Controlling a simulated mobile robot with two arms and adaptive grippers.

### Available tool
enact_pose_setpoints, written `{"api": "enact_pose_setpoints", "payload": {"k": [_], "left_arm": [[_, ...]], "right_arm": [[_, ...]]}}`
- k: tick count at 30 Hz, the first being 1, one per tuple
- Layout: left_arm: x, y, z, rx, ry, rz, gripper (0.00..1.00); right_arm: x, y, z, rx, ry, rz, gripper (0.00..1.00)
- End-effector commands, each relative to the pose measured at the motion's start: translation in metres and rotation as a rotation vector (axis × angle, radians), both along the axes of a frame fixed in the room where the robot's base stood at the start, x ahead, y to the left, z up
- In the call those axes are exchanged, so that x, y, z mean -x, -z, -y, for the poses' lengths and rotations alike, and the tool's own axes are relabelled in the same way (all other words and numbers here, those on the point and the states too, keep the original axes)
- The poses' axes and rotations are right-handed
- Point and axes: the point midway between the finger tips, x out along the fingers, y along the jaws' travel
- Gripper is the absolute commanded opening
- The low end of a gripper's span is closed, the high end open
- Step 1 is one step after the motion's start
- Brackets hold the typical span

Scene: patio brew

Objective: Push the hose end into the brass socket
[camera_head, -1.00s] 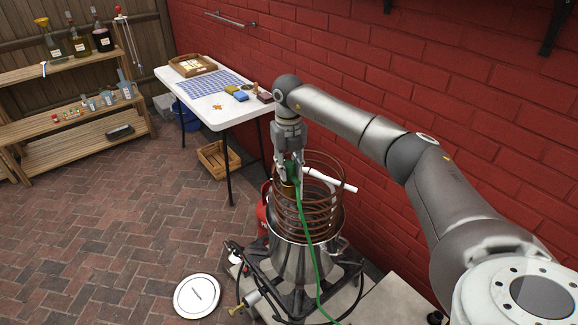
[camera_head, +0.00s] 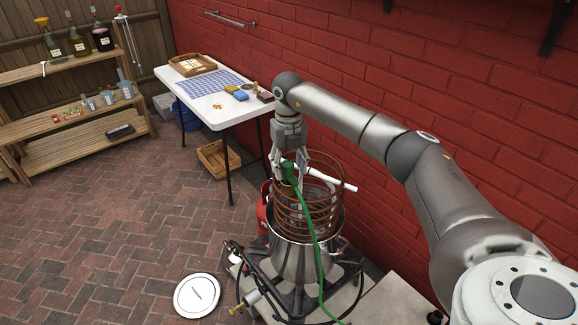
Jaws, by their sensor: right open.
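The green hose (camera_head: 313,236) runs up from the floor side of the burner to its thicker green end (camera_head: 289,172), at the upper left of the copper coil. The brass socket (camera_head: 285,183) shows only in part, just below the hose end; I cannot tell how far the hose end sits in it. My right gripper (camera_head: 289,168) points down from above with its fingers spread apart on either side of the hose end, not clamped on it. My left gripper is not in view.
The copper coil (camera_head: 318,215) stands in a steel pot (camera_head: 292,260) on a burner. A white rod (camera_head: 330,178) crosses the coil. A round white lid (camera_head: 197,296) lies on the brick floor. The white table (camera_head: 215,112) stands behind, near the red wall.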

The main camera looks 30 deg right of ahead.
Motion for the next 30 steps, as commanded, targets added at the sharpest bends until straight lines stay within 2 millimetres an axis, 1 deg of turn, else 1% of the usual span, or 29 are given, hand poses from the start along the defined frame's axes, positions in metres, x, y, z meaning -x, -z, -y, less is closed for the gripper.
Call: {"api": "enact_pose_setpoints", "payload": {"k": [5, 12, 15, 18, 21, 30], "left_arm": [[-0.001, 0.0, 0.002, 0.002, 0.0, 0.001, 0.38], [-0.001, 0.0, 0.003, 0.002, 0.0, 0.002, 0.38], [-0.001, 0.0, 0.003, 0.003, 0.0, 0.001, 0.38], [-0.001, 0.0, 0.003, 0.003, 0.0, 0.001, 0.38], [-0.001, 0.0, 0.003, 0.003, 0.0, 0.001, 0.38], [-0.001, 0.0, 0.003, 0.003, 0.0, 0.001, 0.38]], "right_arm": [[-0.002, -0.032, 0.0, 0.0, 0.001, 0.006, 0.52], [-0.002, -0.083, 0.0, -0.001, 0.001, 0.005, 0.52], [-0.002, -0.099, -0.001, 0.0, 0.0, 0.005, 0.52], [-0.002, -0.109, -0.001, 0.0, -0.001, 0.004, 0.52], [-0.001, -0.114, -0.001, -0.001, -0.001, 0.002, 0.52], [-0.001, -0.116, -0.001, -0.001, -0.001, 0.001, 0.52]]}}
